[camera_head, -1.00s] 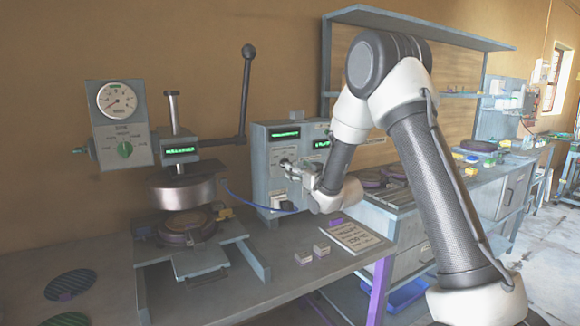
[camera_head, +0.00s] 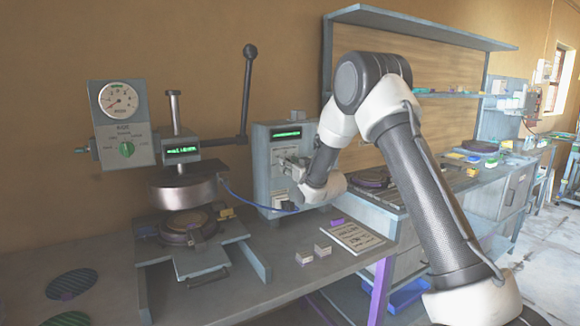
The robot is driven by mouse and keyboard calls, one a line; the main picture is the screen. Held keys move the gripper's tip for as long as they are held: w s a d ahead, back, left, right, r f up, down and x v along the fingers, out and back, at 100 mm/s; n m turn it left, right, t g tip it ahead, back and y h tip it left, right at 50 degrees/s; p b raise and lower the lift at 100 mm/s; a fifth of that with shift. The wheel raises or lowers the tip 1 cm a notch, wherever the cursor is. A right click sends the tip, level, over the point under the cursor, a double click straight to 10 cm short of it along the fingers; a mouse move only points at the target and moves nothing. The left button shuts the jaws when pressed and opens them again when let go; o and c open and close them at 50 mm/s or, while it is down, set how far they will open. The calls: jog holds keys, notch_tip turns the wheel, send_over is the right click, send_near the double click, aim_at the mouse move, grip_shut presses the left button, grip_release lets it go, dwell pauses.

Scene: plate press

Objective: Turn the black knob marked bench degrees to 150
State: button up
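The grey control box (camera_head: 262,165) stands on the bench right of the press, with a green display (camera_head: 286,135) near its top. The display's digits are too small to read. My gripper (camera_head: 286,163) is in front of the box's face, close to or at it. I cannot tell whether it touches. The black knob marked bench degrees cannot be made out; my gripper and wrist cover much of the panel. Whether the fingers are open or shut is too small to tell.
The press has a round upper plate (camera_head: 183,190), a tall black-knobbed lever (camera_head: 246,95) and a gauge panel (camera_head: 122,125) with a green knob. Small blocks (camera_head: 322,250) and a printed card (camera_head: 352,236) lie on the bench. A blue cable (camera_head: 240,200) runs to the box.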

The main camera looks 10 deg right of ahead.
jog(key=shift+c, duration=0.6)
jog(key=shift+m, duration=0.3)
jog(key=m, duration=2.6)
jog(key=shift+d+f, duration=0.15)
jog(key=shift+f, duration=0.2)
